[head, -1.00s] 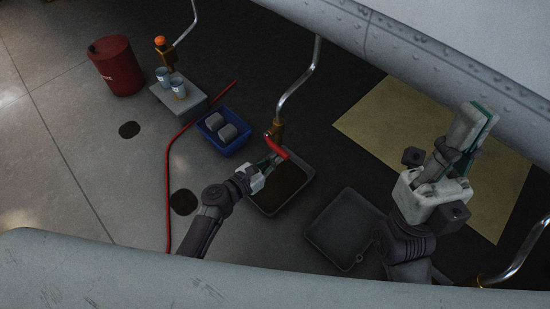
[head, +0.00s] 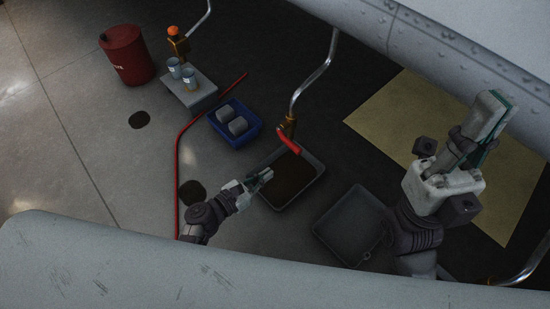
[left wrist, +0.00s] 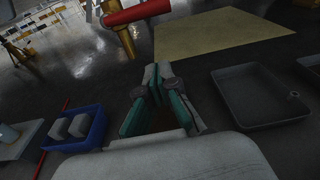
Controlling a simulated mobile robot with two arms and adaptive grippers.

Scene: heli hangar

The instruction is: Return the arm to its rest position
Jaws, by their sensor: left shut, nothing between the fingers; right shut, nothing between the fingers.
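My left gripper (head: 265,176) is shut and empty at the near left edge of a grey tray with dark liquid (head: 296,191). In the left wrist view its teal-lined fingers (left wrist: 158,82) point forward with nothing held. A red valve handle (head: 289,143) on a brass fitting is ahead of it, apart from the fingers; it also shows in the left wrist view (left wrist: 138,13). My right gripper (head: 497,108) is shut and empty, raised at the right in front of the grey fuselage and the yellow mat.
An empty grey tray (head: 328,236) lies between the arms. A blue bin with grey pieces (head: 233,142), a grey block with two cans (head: 202,98), a red drum (head: 127,57) and a red hose (head: 178,175) are left. A bent metal pipe (head: 318,76) rises above the valve. A yellow mat (head: 390,112) lies right.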

